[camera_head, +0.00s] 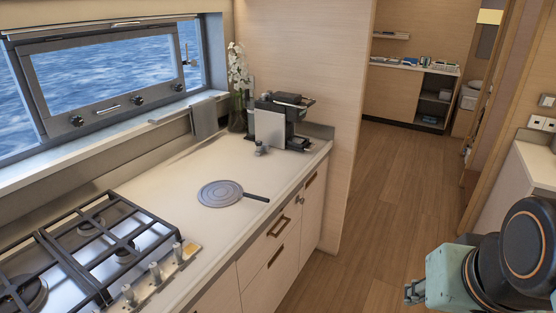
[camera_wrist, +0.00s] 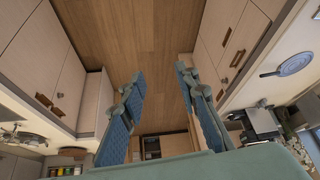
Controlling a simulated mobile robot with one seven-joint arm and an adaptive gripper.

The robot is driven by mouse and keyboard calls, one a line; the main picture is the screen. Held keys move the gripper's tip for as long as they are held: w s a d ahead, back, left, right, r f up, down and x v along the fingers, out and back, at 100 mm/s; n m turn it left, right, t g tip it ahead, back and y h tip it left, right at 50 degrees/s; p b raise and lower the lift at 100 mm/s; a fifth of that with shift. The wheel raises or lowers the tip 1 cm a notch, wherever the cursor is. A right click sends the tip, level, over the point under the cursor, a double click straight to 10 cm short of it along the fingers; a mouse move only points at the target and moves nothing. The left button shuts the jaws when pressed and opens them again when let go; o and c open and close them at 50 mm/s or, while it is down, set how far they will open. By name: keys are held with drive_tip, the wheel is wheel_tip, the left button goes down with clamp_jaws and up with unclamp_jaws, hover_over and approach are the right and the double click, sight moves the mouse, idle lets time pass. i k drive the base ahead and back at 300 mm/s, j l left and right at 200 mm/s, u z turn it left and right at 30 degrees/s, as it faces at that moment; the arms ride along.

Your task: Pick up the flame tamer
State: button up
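The flame tamer is a flat grey disc (camera_head: 220,193) with a dark straight handle (camera_head: 257,198). It lies on the pale counter between the stove and the coffee machine, its handle pointing right toward the counter's front edge. It also shows in the wrist view as a disc (camera_wrist: 297,63) at the right. My gripper (camera_wrist: 157,82) is open and empty, with its blue padded fingers spread apart over the floor. In the head view only part of my gripper shows at the lower right, well away from the flame tamer.
A gas stove (camera_head: 95,250) with raised grates and knobs lies left of the flame tamer. A coffee machine (camera_head: 278,122) and a white orchid (camera_head: 238,75) stand behind it. The counter (camera_head: 215,235) around the disc is clear. Open wooden floor (camera_head: 385,200) lies right of the cabinets.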

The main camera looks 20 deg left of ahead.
sight(221, 193)
drive_tip(key=u, duration=1.5)
drive_tip(key=i+l+u, duration=0.45)
drive_tip(key=u, duration=0.2)
drive_tip(key=i+l+u, duration=0.1)
drive_tip(key=l, duration=0.3)
drive_tip(key=i+l+u, duration=0.15)
drive_tip(key=l, duration=0.25)
drive_tip(key=i+l+u, duration=0.1)
drive_tip(key=l, duration=0.3)
drive_tip(key=i+l+u, duration=0.1)
drive_tip(key=i+l, duration=0.15)
drive_tip(key=l, duration=0.2)
drive_tip(key=i+l+z, duration=0.15)
drive_tip(key=k+l, duration=0.05)
drive_tip(key=l, duration=0.05)
